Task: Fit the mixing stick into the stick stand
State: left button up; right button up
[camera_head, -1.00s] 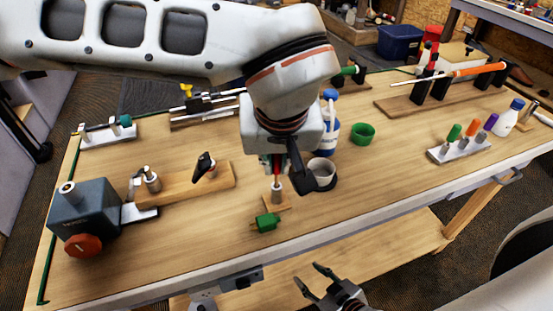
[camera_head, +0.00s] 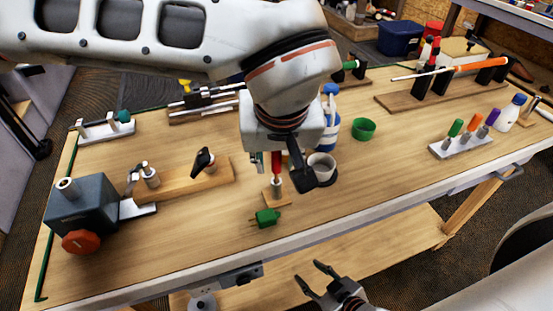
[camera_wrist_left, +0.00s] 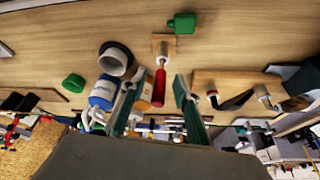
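The mixing stick, with a red handle (camera_head: 276,166), stands upright in the metal socket of the stick stand (camera_head: 278,187), which has a small wooden base. In the left wrist view the red handle (camera_wrist_left: 159,88) points into the metal cylinder of the stand (camera_wrist_left: 164,47). My left gripper (camera_head: 275,163) is open around the handle. In the wrist view its two fingers stand apart on either side of the handle, with gaps. The stick's lower end is hidden inside the socket. My right gripper (camera_head: 312,277) is open and empty, in front of the table's front edge.
A white cup with a dark base (camera_head: 321,166) and a blue-white bottle (camera_head: 330,128) stand close right of the stand. A green block (camera_head: 266,217) lies in front. A wooden fixture (camera_head: 190,178) and grey vise (camera_head: 78,212) are left. The front-right tabletop is clear.

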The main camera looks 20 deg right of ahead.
pick_arm(q)
jog(key=v, duration=1.1)
jog(key=shift+s, duration=0.2)
jog(key=shift+r, duration=0.15)
